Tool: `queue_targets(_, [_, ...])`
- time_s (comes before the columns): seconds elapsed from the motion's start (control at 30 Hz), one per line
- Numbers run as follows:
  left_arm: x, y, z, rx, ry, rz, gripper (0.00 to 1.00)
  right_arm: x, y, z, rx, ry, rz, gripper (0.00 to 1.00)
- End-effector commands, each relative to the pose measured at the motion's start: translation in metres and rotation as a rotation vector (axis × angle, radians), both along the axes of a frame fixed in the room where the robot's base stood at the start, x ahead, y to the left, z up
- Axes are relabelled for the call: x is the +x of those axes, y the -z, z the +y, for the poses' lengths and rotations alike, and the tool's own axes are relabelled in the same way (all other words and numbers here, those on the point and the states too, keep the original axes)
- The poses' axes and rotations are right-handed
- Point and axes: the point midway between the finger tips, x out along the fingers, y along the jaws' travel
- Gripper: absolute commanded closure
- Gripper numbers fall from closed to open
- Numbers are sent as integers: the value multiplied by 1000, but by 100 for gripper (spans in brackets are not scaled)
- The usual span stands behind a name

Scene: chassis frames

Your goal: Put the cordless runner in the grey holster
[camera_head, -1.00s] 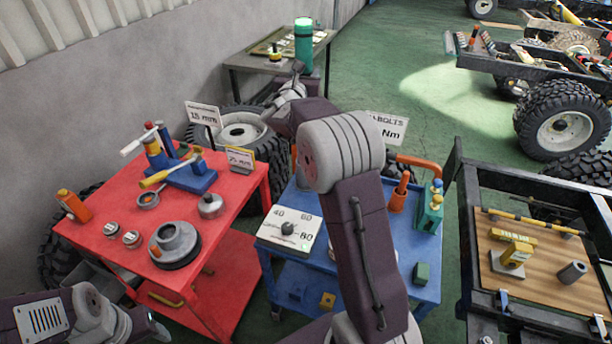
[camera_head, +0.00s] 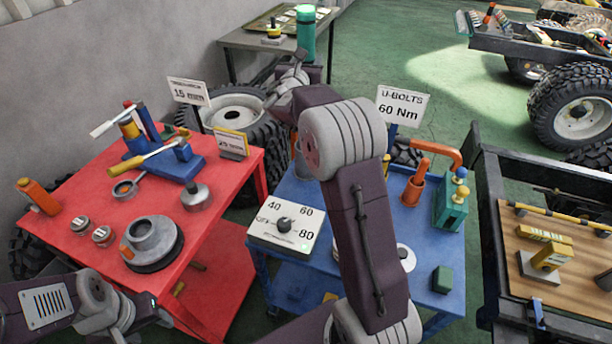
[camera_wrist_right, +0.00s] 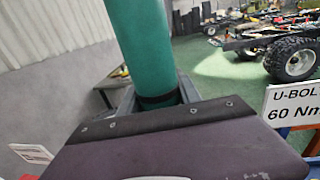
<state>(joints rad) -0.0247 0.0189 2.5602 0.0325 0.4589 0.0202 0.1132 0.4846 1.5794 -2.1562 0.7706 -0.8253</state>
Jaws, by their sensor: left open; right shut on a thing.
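A teal cylinder (camera_head: 305,34) with a lighter green top, seemingly the cordless runner, stands upright at my right gripper (camera_head: 298,66) in the head view. In the right wrist view this teal cylinder (camera_wrist_right: 148,45) rises from between the jaws, which are shut on its dark lower end; its top is out of frame. A grey upright shape (camera_head: 299,158) on the blue cart may be the grey holster; my right arm hides most of it. My left gripper (camera_head: 158,313) is open and empty at the lower left, beside the red cart's front edge.
The red cart (camera_head: 215,262) carries a blue vice, a grey hub (camera_head: 152,236) and small parts. The blue cart (camera_head: 338,222) carries a dial box (camera_head: 287,228), an orange cup (camera_head: 413,192) and a teal block (camera_head: 451,207). A grey bench (camera_head: 240,42) stands behind; a chassis is at right.

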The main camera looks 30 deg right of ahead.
Motion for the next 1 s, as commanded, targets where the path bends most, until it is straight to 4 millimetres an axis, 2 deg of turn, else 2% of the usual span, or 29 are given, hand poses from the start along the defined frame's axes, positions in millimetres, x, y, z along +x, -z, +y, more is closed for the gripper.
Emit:
queue_targets(0.07, [0, -1, 0, 0, 0, 0, 45, 0, -1, 0, -3, 1, -4, 100])
queue_targets(0.13, [0, 2, 0, 0, 0, 0, 45, 0, 12, 0, -3, 1, 0, 100])
queue_targets(0.4, [0, 11, 0, 0, 0, 0, 45, 0, 89, 0, -4, 0, 2, 100])
queue_targets(0.53, [0, 12, 0, 0, 0, 0, 45, 0, 119, 0, -3, 0, -2, 100])
queue_targets(0.7, [0, 12, 0, 0, 0, 0, 45, 0, 136, 0, -4, 0, -6, 100])
queue_targets(0.87, [0, 12, 0, 0, 0, 0, 45, 0, 139, 0, -3, 0, -6, 100])
queue_targets(1.0, [0, 14, 0, 0, 0, 0, 45, 0, 156, 0, -3, 0, -2, 100])
